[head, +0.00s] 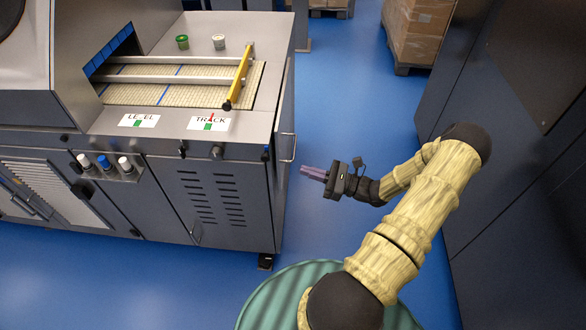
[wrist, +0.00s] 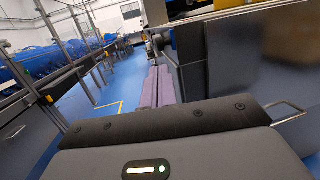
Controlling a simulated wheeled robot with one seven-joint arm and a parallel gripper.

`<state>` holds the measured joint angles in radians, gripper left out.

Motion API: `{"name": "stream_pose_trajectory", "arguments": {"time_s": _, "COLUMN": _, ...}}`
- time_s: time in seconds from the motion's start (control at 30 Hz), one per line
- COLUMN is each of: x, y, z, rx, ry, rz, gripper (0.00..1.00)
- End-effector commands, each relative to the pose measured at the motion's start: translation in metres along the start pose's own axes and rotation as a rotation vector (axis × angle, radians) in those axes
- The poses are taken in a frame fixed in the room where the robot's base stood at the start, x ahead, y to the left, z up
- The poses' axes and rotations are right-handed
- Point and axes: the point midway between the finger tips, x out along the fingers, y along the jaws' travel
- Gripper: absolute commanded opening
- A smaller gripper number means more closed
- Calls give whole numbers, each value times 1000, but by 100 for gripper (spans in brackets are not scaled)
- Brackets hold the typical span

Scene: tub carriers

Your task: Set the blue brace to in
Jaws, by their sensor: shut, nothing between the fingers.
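A blue-capped fitting (head: 104,162), the only blue one in its row, sits on the front of the grey machine between two white-capped fittings; I cannot clearly tell that it is the brace, or its setting. My gripper (head: 308,172) is in free air to the right of the machine's right side, well apart from the blue-capped fitting. Its purple fingers point left in the head view and are shut and empty. In the wrist view the fingers (wrist: 158,88) lie together. The blue-capped fitting does not show clearly there.
The machine's corner and a side handle (head: 289,148) stand between my gripper and the front panel. A yellow bar (head: 239,78) crosses the conveyor belt (head: 165,92) on top. LEVEL and TRACK labels sit on the ledge. A dark cabinet (head: 515,160) stands right; blue floor is open between.

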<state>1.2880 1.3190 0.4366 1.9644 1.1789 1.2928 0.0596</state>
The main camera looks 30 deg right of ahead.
Motion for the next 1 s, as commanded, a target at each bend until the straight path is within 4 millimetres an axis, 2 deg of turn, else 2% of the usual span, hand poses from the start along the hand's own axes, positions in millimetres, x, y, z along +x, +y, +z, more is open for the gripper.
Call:
{"name": "stream_pose_trajectory", "arguments": {"time_s": 0.1, "x": -23, "y": -1, "z": -2, "rx": -2, "ry": 2, "rz": -1, "gripper": 0}}
{"name": "stream_pose_trajectory", "arguments": {"time_s": 0.3, "x": -44, "y": 0, "z": -1, "rx": -1, "ry": 1, "rz": 3, "gripper": 0}}
{"name": "stream_pose_trajectory", "arguments": {"time_s": 0.8, "x": -51, "y": -2, "z": 1, "rx": -1, "ry": 1, "rz": -8, "gripper": 0}}
{"name": "stream_pose_trajectory", "arguments": {"time_s": 1.0, "x": -42, "y": 4, "z": 2, "rx": -8, "ry": 27, "rz": 32, "gripper": 0}}
